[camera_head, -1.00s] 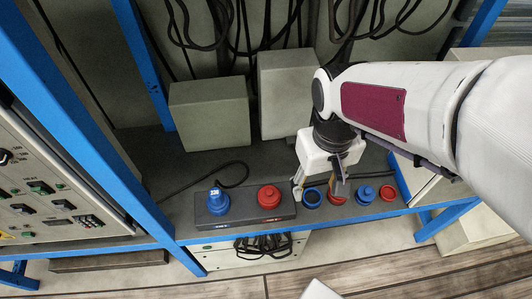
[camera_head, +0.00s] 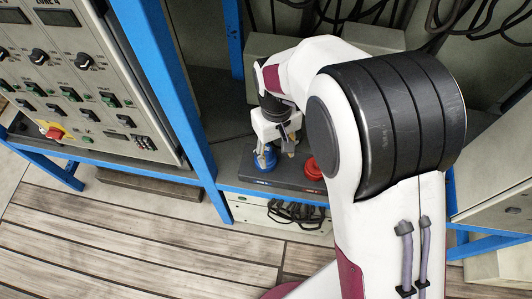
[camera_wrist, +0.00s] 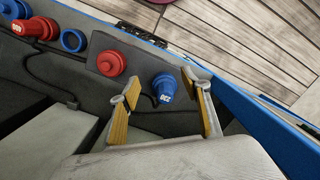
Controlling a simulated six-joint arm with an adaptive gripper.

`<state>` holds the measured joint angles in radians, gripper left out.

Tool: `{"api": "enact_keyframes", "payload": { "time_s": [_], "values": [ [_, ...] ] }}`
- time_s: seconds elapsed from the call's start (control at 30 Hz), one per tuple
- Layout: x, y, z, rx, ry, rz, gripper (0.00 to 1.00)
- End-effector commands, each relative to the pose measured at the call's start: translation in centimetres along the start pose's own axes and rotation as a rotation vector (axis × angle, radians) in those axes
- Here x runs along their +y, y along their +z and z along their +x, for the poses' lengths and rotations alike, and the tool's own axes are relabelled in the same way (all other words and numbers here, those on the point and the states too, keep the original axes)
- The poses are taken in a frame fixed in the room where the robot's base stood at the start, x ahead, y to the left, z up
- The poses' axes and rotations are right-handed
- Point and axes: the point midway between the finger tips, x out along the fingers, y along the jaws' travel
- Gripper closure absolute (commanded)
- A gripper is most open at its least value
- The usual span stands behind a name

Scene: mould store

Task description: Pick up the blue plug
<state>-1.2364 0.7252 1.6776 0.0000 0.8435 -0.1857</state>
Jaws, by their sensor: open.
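The blue plug (camera_head: 264,161) stands on a dark block (camera_head: 288,183) on the shelf, with a white label on it in the wrist view (camera_wrist: 164,86). My gripper (camera_head: 275,154) is above and close beside the plug and partly hides it. In the wrist view my gripper (camera_wrist: 160,79) is open, its two yellow-padded fingers apart with the plug between them in the picture, nearer the right finger. I cannot tell whether a finger touches the plug.
A red plug (camera_wrist: 111,63) stands on the same block, left of the blue plug in the wrist view. A blue frame post (camera_head: 182,110) rises left of my gripper. Grey boxes stand behind.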

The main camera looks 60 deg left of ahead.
Motion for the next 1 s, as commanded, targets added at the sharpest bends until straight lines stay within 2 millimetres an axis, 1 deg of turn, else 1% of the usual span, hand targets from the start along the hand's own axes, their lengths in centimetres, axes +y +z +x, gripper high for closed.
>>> {"api": "enact_keyframes", "payload": {
  "time_s": [0.03,0.07,0.17,0.27,0.4,0.53,0.87,1.0],
  "values": [
    [-0.5,-0.9,0.7,0.002,0.002,-0.021,0.53],
    [-0.7,-1.4,1.0,0.003,0.002,-0.032,0.53],
    [-0.8,-3.1,1.6,0.02,0.007,-0.061,0.53],
    [-0.5,-4.8,1.3,0.05,0.013,-0.083,0.53],
    [-0.2,-6.7,-0.1,0.098,0.024,-0.115,0.53],
    [-0.1,-6.8,-0.1,0.103,0.027,-0.145,0.53],
    [-0.1,-6.8,-0.1,0.102,0.027,-0.149,0.53],
    [-0.1,-6.8,0.5,0.1,0.027,-0.149,0.53]
  ]
}}
